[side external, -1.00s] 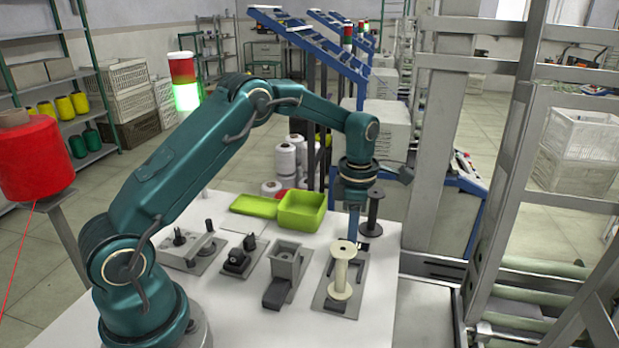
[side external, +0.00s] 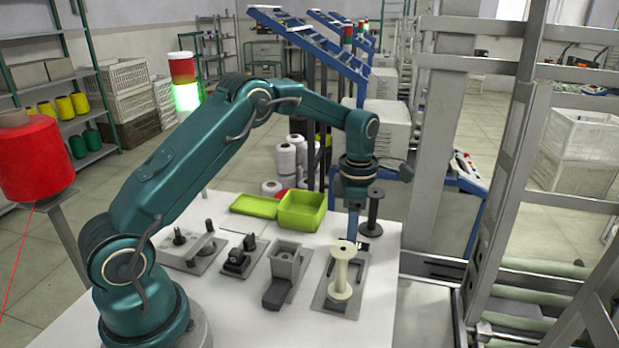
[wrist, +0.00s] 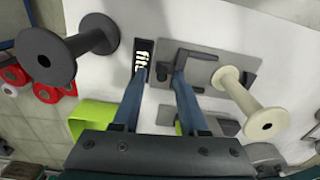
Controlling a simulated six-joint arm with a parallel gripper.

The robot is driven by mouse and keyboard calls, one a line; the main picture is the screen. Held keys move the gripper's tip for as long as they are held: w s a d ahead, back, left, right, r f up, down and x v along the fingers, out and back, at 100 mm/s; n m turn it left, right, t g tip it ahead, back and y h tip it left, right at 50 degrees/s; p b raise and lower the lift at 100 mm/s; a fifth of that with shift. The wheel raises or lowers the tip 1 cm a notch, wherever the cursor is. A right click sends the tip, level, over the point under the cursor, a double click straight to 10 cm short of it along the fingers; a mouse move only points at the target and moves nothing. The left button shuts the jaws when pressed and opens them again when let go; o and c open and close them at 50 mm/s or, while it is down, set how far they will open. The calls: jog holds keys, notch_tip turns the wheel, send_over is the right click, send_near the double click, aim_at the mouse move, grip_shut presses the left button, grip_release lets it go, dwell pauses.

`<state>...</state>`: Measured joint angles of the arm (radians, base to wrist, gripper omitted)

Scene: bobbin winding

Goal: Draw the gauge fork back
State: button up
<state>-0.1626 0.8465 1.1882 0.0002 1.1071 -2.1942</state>
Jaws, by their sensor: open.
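The gauge fork appears to be the dark piece (wrist: 197,56) on the grey plate (wrist: 223,57) that also carries the cream spool (wrist: 262,122); its prongs are hard to make out. In the side view the cream spool (side external: 342,270) stands upright on its plate (side external: 323,294). My gripper (wrist: 160,73) is open, its fingers apart with nothing seen held between them. Its right fingertip is close to the left end of the dark piece; I cannot tell whether they touch. In the side view my gripper (side external: 353,234) points down behind the cream spool.
A black spool (side external: 374,214) stands just right of my gripper. A black label marked "fit" (wrist: 142,53) lies near the left fingertip. A grey block fixture (side external: 287,263), other small fixtures (side external: 239,258) and a green bin (side external: 302,212) stand to the left in the side view.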

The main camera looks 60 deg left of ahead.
jog(key=shift+r, duration=3.35)
